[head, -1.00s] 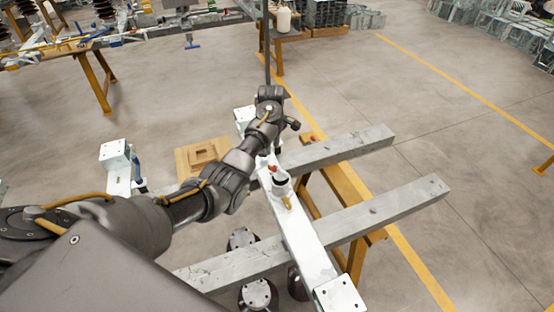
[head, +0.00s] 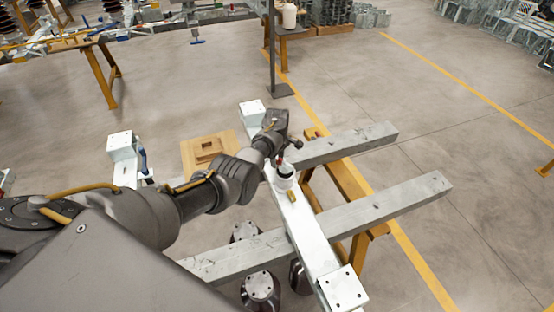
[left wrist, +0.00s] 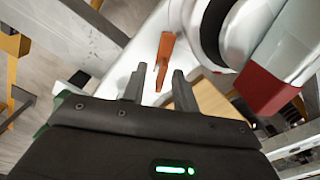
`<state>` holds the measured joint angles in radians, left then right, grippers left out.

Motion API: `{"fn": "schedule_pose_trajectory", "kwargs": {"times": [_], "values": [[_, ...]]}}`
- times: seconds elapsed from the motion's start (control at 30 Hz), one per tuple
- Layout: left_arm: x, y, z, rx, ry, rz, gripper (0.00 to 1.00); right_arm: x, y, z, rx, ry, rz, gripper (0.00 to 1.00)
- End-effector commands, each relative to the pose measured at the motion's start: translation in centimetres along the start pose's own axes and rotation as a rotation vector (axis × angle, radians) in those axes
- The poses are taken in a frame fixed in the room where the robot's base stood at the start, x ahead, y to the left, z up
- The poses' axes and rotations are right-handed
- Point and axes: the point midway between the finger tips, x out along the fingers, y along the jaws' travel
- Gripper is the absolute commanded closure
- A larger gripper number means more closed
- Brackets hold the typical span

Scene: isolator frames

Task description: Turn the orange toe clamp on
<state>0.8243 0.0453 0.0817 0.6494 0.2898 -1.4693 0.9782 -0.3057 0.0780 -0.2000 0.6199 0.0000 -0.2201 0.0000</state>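The orange toe clamp (left wrist: 164,58) is a thin upright orange piece on the white isolator beam in the left wrist view. My left gripper (left wrist: 159,70) is open, its two dark fingers apart and pointing at the clamp. The clamp's lower end lies between the fingertips in the picture; I cannot tell whether they touch it. In the head view my left gripper (head: 293,145) is over the white beam (head: 306,228), close to a white part with a dark ring (head: 285,172). The clamp cannot be made out surely there. My right gripper is not in view.
A white cylindrical part with a red block (left wrist: 270,92) stands close to the right of my gripper. Two grey steel beams (head: 405,200) cross under the white beam on a yellow trestle (head: 350,185). A wooden piece (head: 195,152) lies to the left.

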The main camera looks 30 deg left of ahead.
Motion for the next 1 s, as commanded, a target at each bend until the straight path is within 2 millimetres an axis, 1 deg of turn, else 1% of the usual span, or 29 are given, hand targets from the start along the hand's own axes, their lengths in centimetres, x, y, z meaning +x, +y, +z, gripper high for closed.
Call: {"fn": "schedule_pose_trajectory", "kwargs": {"times": [0.07, 0.1, 0.3, 0.67, 0.87, 1.0], "values": [[0.0, 0.0, 0.0, 0.0, 0.0, 0.0, 0.71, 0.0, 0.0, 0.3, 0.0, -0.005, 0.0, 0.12], [0.0, 0.0, 0.0, 0.0, 0.0, 0.0, 0.74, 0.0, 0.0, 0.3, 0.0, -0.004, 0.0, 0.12], [0.0, 0.0, 0.0, 0.0, 0.0, -0.001, 1.0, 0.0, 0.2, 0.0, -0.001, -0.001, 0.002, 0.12], [0.0, -0.1, 0.0, 0.026, 0.0, -0.001, 1.0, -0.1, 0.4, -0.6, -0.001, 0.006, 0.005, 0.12], [-0.1, -0.1, 0.0, 0.123, 0.0, -0.003, 1.0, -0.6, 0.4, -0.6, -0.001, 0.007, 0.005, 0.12], [-0.1, -0.1, -0.1, 0.221, 0.0, -0.003, 1.0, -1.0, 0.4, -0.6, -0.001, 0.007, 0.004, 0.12]]}}
